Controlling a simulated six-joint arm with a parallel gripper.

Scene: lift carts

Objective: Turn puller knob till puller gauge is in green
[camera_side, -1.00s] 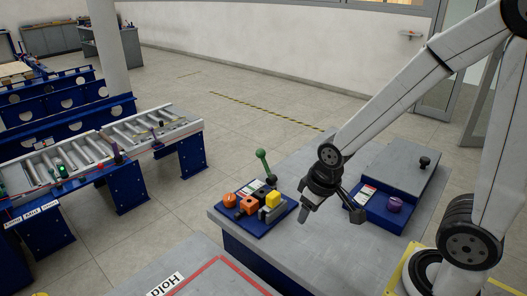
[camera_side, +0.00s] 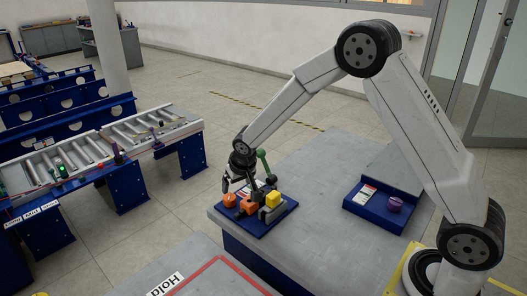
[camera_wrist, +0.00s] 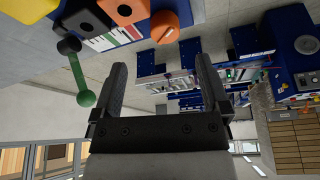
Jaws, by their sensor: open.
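A blue panel (camera_side: 262,229) on the grey table carries an orange round knob (camera_side: 230,200), an orange block (camera_side: 247,205), a yellow block (camera_side: 273,198) and a green-ball lever (camera_side: 262,154). A second blue panel (camera_side: 372,205) carries a purple knob (camera_side: 395,204). I cannot tell which is the puller knob. My gripper (camera_side: 240,186) is open and empty, above the first panel close to the orange knob. In the wrist view, the orange knob (camera_wrist: 165,27) lies beyond the open fingers (camera_wrist: 160,75). White-and-green strips (camera_wrist: 125,34) show beside it; no gauge reading is legible.
The green lever (camera_wrist: 84,98) stands close beside my left finger in the wrist view. A roller conveyor (camera_side: 110,145) stands at the left. The table between the two panels is clear. A surface marked "Hold" (camera_side: 165,285) is in front.

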